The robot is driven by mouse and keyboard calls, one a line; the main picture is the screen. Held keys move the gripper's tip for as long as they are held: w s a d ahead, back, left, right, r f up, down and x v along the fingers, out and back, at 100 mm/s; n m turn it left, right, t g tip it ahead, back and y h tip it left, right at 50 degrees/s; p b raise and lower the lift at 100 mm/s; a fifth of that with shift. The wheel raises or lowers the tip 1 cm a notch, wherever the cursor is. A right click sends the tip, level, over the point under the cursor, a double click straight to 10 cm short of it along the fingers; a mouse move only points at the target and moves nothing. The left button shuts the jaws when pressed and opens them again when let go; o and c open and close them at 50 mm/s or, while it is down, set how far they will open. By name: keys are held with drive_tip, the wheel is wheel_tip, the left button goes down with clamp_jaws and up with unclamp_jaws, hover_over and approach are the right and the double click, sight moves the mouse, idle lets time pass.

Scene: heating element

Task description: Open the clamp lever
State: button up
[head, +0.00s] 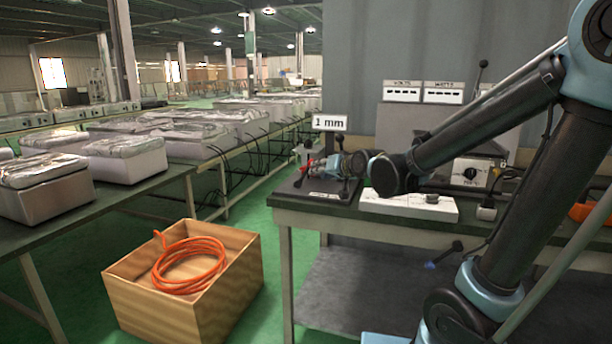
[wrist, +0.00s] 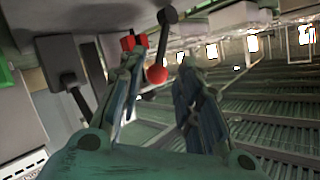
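The clamp fixture stands on a dark base plate (head: 322,190) at the left end of the workbench, below a "1 mm" sign. In the wrist view a lever with a black knob (wrist: 167,15) slants down to a red ball (wrist: 157,74), and a red part (wrist: 133,41) sits beside it. Which of these is the clamp lever I cannot tell for sure. My gripper (wrist: 162,65) is open, its fingers apart, with the red ball showing in the gap between them. Whether the fingers touch the lever is unclear. In the head view my gripper (head: 325,166) is at the fixture and partly hides it.
A white panel (head: 408,206) lies right of the fixture, with a dial box (head: 474,174) behind it. Two labelled meters, volts (head: 402,91) and watts (head: 443,92), stand at the back. A wooden crate (head: 190,300) with an orange hose (head: 188,266) is on the floor.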

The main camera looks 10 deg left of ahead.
sight(306, 172)
drive_tip(key=shift+x, duration=5.4)
clamp_jaws()
